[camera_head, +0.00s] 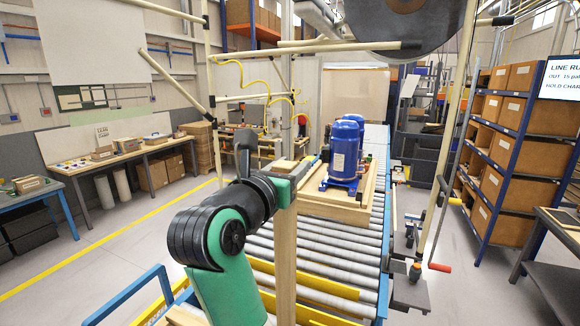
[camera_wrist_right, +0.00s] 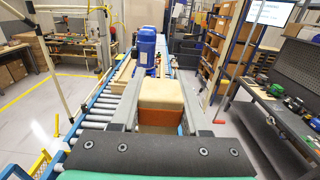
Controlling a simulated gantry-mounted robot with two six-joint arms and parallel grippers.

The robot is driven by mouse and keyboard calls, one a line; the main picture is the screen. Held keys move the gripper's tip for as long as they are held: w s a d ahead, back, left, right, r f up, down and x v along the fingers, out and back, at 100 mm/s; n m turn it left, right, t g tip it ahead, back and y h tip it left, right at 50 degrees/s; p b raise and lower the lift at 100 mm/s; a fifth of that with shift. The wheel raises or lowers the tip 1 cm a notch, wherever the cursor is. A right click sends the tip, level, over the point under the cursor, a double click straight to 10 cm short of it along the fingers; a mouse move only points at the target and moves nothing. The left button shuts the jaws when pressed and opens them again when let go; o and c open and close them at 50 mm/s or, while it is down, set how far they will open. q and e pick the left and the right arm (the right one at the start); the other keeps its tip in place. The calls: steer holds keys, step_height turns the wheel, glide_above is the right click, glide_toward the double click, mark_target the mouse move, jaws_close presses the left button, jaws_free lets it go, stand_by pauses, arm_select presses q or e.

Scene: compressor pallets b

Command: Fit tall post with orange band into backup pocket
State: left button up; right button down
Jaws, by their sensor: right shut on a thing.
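A tall light-wood post (camera_head: 285,262) hangs upright in front of the roller conveyor in the head view. My right gripper (camera_head: 284,186) is shut on it near its top. In the right wrist view, the post (camera_wrist_right: 161,92) sits between the two grey fingers of the right gripper (camera_wrist_right: 160,84), with an orange band (camera_wrist_right: 158,121) on its near side. The post's lower end is cut off by the head view's bottom edge. I cannot make out the backup pocket in either view. My left gripper is not in view.
A wooden pallet (camera_head: 335,208) carrying a blue compressor (camera_head: 344,158) stands on the roller conveyor (camera_head: 318,245) beyond the post. A wooden pole (camera_head: 450,130) and a red-handled crank (camera_head: 438,267) stand right of the conveyor. Shelves with boxes (camera_head: 508,150) stand farther right.

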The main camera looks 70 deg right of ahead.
mark_target(290, 231)
steer(key=shift+a+r, duration=0.1)
steer(key=shift+r, duration=0.05)
steer(key=shift+f+b, duration=1.45)
steer(key=shift+f, duration=0.75)
steer(key=shift+f+b, duration=3.45)
steer(key=shift+f, duration=1.5)
steer(key=shift+c, duration=1.6)
jaws_free()
